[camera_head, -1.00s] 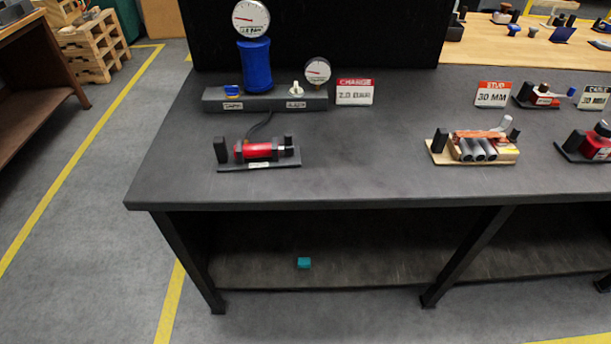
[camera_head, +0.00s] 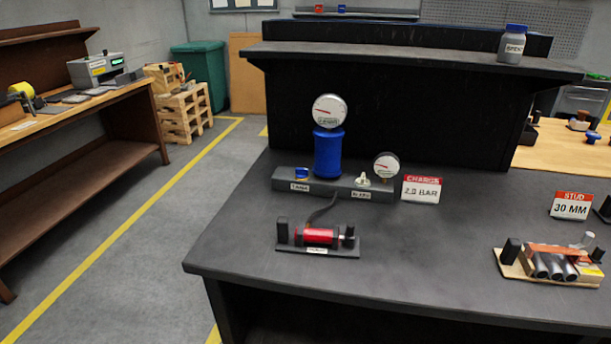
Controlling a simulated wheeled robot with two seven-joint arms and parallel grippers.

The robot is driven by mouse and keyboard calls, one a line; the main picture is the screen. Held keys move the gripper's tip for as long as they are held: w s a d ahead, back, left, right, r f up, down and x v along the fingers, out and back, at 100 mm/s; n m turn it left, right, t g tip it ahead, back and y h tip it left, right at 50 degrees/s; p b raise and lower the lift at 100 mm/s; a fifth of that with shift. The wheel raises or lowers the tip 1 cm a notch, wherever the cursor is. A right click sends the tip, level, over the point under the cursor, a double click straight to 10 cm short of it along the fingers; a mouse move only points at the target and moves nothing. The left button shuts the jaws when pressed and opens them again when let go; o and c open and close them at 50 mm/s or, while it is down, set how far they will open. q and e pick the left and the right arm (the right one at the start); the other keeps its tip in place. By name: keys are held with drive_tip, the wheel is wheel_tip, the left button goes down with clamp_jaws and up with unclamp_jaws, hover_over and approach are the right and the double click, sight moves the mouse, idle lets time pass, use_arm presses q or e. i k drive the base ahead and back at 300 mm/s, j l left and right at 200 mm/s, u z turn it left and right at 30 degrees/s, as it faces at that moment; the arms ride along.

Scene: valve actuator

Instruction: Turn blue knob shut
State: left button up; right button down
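The blue knob (camera_head: 301,173) is small and sits on the left part of a dark grey manifold block (camera_head: 333,189) on the black bench. A label is on the block's front face below it; the knob's exact angle is too small to tell. A white knob (camera_head: 362,180) and a smaller gauge (camera_head: 386,165) are on the block's right part. A red actuator (camera_head: 318,236) lies on a black base in front, joined by a dark hose. Neither of my grippers is in view.
A "CHARGE 2.0 BAR" sign (camera_head: 421,189) stands right of the block. A "STUD 30 MM" sign (camera_head: 570,206) and a wooden fixture with grey cylinders (camera_head: 549,265) are further right. A black shelf (camera_head: 410,58) rises behind. The bench top between is clear.

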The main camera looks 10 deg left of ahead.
sight(300, 173)
drive_tip(key=i+j+u, duration=0.2)
drive_tip(key=j+u, duration=0.3)
drive_tip(key=j, duration=0.15)
drive_tip(key=i+j+u, duration=0.3)
drive_tip(key=j+u, duration=0.2)
drive_tip(key=i+j+u, duration=0.85)
drive_tip(key=u, duration=0.15)
drive_tip(key=i+j+z, duration=0.1)
drive_tip(key=i+z, duration=0.2)
drive_tip(key=i+j+z, duration=0.3)
drive_tip(key=i, duration=0.2)
drive_tip(key=i+z, duration=0.2)
drive_tip(key=z, duration=0.2)
drive_tip(key=i+z, duration=0.2)
drive_tip(key=z, duration=0.2)
drive_tip(key=i+z, duration=0.2)
drive_tip(key=z, duration=0.2)
drive_tip(key=i+j+z, duration=0.1)
drive_tip(key=z, duration=0.35)
drive_tip(key=i+j+z, duration=0.2)
drive_tip(key=z, duration=0.2)
